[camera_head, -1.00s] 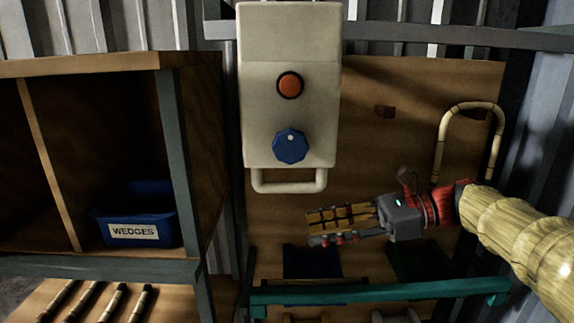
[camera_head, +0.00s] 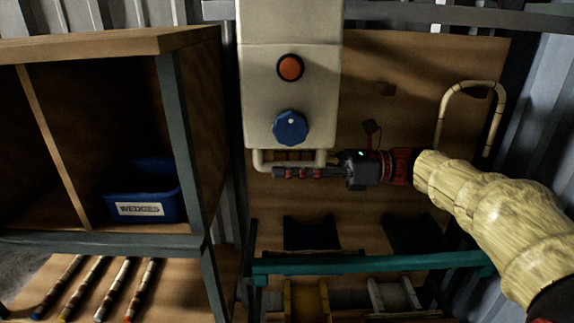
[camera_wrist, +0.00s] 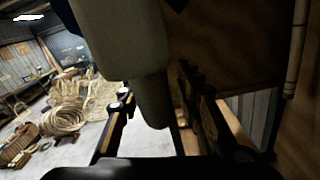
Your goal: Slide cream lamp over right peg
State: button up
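The cream lamp (camera_head: 290,100) is a tall box with a red-orange button, a blue knob and a bar handle (camera_head: 257,163) below. My gripper (camera_head: 288,165) is at the handle, reaching in from the right. In the wrist view, the fingers stand apart on either side of the cream handle (camera_wrist: 152,98), with a gap visible. Firm contact is not visible. Whether another peg is behind the lamp is hidden.
A bent cane loop (camera_head: 470,90) is on the board's right. A teal rail (camera_head: 370,263) crosses below. A wooden shelf (camera_head: 90,45) with a blue wedges bin (camera_head: 143,190) stands left. Several rods lie at lower left. Board space around the brown peg is bare.

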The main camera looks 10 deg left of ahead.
jog(key=shift+a, duration=0.1)
jog(key=shift+c, duration=0.9)
grip_shut()
